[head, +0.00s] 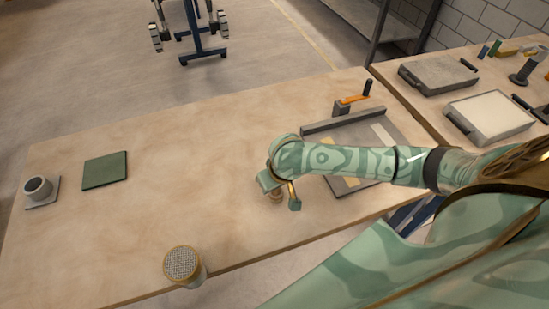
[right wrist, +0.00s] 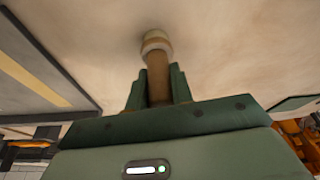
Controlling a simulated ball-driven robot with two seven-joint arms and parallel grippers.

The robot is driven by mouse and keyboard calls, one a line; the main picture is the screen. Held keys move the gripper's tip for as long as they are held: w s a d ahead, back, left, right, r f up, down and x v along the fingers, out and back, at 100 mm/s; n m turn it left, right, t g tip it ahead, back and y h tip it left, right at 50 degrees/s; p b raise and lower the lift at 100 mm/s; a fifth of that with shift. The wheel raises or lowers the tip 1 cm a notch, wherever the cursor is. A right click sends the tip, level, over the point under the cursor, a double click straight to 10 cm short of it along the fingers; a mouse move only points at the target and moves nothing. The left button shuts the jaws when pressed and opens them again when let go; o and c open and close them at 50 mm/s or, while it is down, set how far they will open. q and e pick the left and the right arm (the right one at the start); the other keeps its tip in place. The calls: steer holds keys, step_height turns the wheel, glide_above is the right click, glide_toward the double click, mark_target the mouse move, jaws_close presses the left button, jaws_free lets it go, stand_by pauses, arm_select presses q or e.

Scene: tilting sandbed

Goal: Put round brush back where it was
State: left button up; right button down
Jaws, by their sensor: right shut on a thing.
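The round brush (right wrist: 157,75) has a brown wooden handle and a pale ringed end. In the right wrist view it is between the two green fingers of my right gripper (right wrist: 158,88), and its pale end is against or just above the tabletop; I cannot tell which. In the head view my right gripper (head: 277,190) is low over the middle of the table, just left of the grey tray. Only a small part of the brush (head: 276,198) shows there; the gripper hides the rest. My left gripper is not in view.
The grey tray (head: 341,188), with a bar and an orange-and-black handle (head: 350,103) behind it, lies under my right forearm. A mesh-topped can (head: 184,266) stands at the front edge. A green mat (head: 105,170) and a grey cup (head: 38,187) are at left. The table's middle left is clear.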

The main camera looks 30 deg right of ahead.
steer(key=c, duration=1.2)
jaws_free()
steer(key=shift+c, duration=0.2)
steer(key=p+v, duration=0.6)
steer(key=v, duration=0.6)
steer(key=shift+r, duration=0.1)
